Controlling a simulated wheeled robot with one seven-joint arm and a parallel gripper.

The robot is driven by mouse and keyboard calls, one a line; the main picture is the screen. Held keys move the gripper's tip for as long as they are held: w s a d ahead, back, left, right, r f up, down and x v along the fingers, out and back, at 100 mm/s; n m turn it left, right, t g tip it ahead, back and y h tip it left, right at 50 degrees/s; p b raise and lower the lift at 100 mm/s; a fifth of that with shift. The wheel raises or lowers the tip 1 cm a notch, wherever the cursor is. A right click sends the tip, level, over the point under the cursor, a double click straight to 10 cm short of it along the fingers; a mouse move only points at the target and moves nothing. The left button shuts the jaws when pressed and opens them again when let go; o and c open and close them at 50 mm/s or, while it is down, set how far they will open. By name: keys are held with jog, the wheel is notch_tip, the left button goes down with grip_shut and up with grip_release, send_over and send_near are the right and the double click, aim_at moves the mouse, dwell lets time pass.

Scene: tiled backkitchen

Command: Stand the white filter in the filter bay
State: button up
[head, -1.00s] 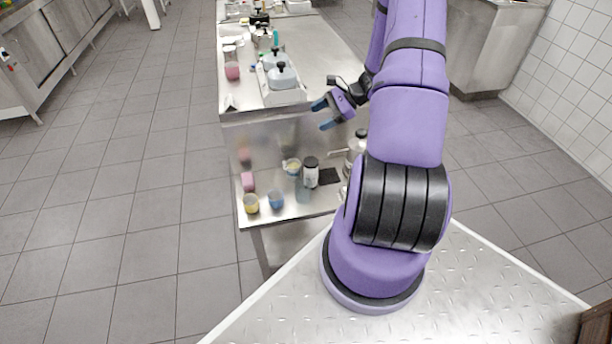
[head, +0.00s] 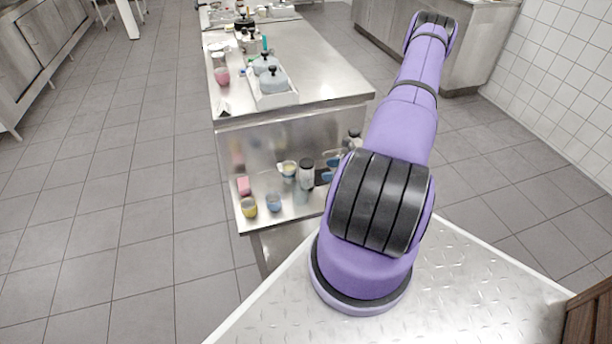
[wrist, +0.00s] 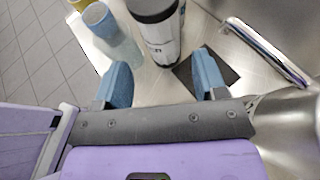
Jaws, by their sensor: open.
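A black-capped cylinder with a pale, labelled body (head: 306,174) stands upright on the lower steel shelf; it also shows at the top of the wrist view (wrist: 163,38). It may be the white filter, but I cannot tell for sure. My gripper (head: 330,168) is low over the shelf, just right of it. In the wrist view my blue fingers (wrist: 160,68) are apart and empty, with the cylinder beyond their tips. A flat black square (wrist: 232,76) lies beside the cylinder, partly behind the right finger. I cannot identify the filter bay.
A blue cup (head: 274,202), a yellow cup (head: 249,207) and a pink block (head: 243,186) stand left on the shelf. A patterned bowl (head: 289,169) is behind. A shiny metal bar (wrist: 268,50) is at right. The upper counter (head: 320,80) holds a white tray (head: 277,101) with lidded pots.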

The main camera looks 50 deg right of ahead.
aim_at(310, 174)
jog(key=shift+f+x, duration=0.25)
jog(key=shift+x, duration=1.9)
jog(key=shift+f+x, duration=0.25)
jog(key=shift+x, duration=1.95)
jog(key=shift+s+d, duration=0.1)
jog(key=shift+s, duration=0.1)
jog(key=shift+c, duration=0.2)
jog(key=c, duration=0.7)
jog(key=shift+r, duration=0.2)
